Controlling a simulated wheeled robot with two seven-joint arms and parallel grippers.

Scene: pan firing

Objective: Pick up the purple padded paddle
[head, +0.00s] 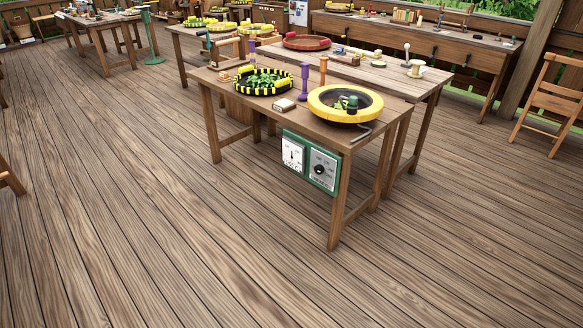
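A purple upright object (305,82) stands on the near wooden table (345,132), between a black-and-yellow striped round pan and a yellow-rimmed round pan. It has a wide top and a narrower body, and looks like the padded paddle, though it is small at this distance. A second, smaller purple object (252,50) stands farther back, behind the striped pan. Neither of my grippers is in view.
The striped pan (242,87) and yellow-rimmed pan (316,103) sit on the near table; an orange upright object (323,70) stands behind. A green control box (309,170) hangs at the front. Open plank floor (150,220) lies before the table. A wooden chair (553,102) stands right.

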